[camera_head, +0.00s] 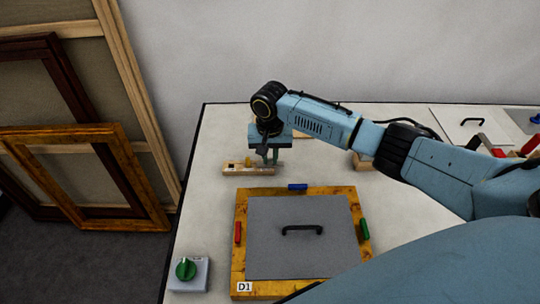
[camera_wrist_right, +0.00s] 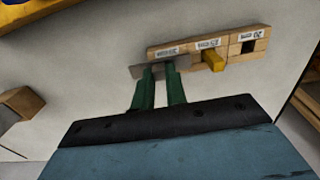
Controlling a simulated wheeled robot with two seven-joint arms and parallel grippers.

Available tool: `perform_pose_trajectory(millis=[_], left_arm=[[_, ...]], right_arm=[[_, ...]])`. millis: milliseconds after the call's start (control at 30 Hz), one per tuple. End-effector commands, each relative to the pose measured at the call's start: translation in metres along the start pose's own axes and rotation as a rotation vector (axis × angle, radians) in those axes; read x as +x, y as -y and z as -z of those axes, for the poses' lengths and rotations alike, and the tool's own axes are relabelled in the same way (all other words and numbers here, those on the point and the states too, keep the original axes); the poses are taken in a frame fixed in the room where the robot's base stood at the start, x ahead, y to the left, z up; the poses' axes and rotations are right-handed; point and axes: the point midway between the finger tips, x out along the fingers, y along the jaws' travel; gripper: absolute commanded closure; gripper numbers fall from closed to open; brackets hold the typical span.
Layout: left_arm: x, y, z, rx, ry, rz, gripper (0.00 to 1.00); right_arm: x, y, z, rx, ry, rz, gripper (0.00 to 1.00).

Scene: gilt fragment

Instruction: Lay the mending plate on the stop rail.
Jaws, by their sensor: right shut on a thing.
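My right gripper (camera_head: 270,158) reaches in from the right over the far left part of the table. In the right wrist view its green fingers (camera_wrist_right: 161,78) are shut on a thin grey strip, the mending plate (camera_wrist_right: 182,63). The plate lies alongside a wooden labelled block (camera_wrist_right: 185,47), which also shows in the head view (camera_head: 236,169). I cannot tell whether they touch. The block has a yellow peg (camera_wrist_right: 213,60) and a dark square hole (camera_wrist_right: 248,47). I cannot tell for sure whether this block is the stop rail. My left gripper is not in view.
A gold frame marked D1 (camera_head: 240,262) holds a grey panel (camera_head: 290,255) with a black handle, with red, blue and green pieces around it. A box with a green knob (camera_head: 187,271) stands front left. Picture frames (camera_head: 139,190) lean beyond the table's left edge.

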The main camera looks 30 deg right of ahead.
Motion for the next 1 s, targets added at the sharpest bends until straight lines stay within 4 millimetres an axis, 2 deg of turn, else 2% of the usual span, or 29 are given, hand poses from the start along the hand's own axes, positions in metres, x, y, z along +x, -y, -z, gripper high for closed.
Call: perform_pose_trajectory(millis=[300,333,467,800,867,1000], left_arm=[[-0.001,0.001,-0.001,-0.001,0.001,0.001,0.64],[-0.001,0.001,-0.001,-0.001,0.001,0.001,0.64],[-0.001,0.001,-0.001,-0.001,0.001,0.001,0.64],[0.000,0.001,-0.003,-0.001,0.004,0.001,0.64],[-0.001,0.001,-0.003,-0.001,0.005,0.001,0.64],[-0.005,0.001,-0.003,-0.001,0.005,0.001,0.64]], right_arm=[[0.002,0.000,0.000,0.000,0.000,0.000,1.00],[0.002,0.000,0.000,0.000,-0.001,0.000,0.82],[0.002,0.000,0.000,0.000,-0.001,0.001,0.65],[-0.001,0.000,0.001,-0.001,-0.002,0.001,0.65],[-0.007,0.001,0.001,-0.001,-0.002,0.003,0.65],[-0.031,0.001,0.001,-0.002,-0.003,0.003,0.65]])
